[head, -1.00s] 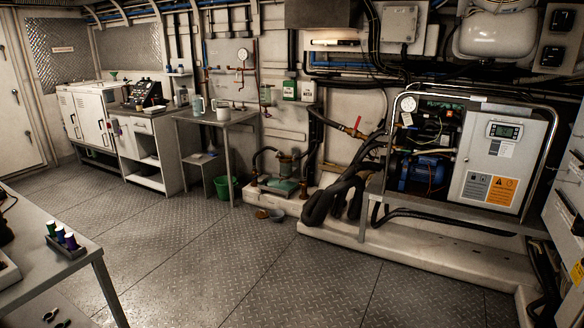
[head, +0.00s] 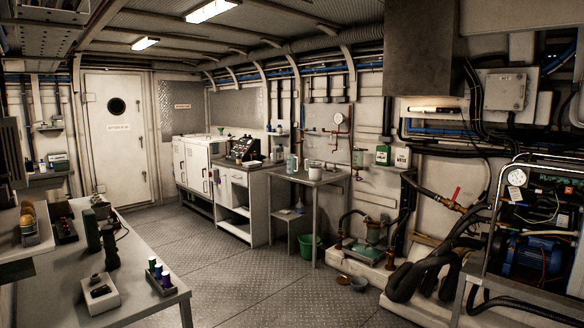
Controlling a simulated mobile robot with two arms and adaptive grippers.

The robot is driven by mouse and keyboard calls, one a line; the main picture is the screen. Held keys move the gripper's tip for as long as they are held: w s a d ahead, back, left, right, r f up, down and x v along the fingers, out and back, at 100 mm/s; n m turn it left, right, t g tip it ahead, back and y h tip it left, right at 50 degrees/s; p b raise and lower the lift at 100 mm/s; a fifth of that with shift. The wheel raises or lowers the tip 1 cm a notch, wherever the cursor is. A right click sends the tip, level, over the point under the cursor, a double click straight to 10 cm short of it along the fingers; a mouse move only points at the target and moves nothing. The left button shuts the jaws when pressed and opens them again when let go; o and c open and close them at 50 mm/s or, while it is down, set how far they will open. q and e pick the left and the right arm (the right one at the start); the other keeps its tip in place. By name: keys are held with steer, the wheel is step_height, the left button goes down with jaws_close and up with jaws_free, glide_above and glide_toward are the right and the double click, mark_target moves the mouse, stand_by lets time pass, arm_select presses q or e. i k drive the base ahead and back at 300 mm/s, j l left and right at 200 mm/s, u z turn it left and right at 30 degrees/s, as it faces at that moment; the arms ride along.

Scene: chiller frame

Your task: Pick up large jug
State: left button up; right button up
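No jug is clearly recognisable at this distance. A white pot-like vessel (head: 315,173) stands upright on the small metal table (head: 328,180) by the back wall. A pale bottle (head: 292,164) stands at that table's left side. I cannot tell which of these is the large jug. Neither of my grippers is in view.
A green bucket (head: 311,246) stands under the small table. Two small bowls (head: 358,284) lie on the floor. A long workbench (head: 140,266) fills the lower left. Pipes and machinery (head: 535,250) block the right. The metal floor (head: 235,280) between is open.

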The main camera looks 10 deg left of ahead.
mark_target(291, 158)
steer(key=i+u, duration=0.35)
steer(key=i, duration=4.15)
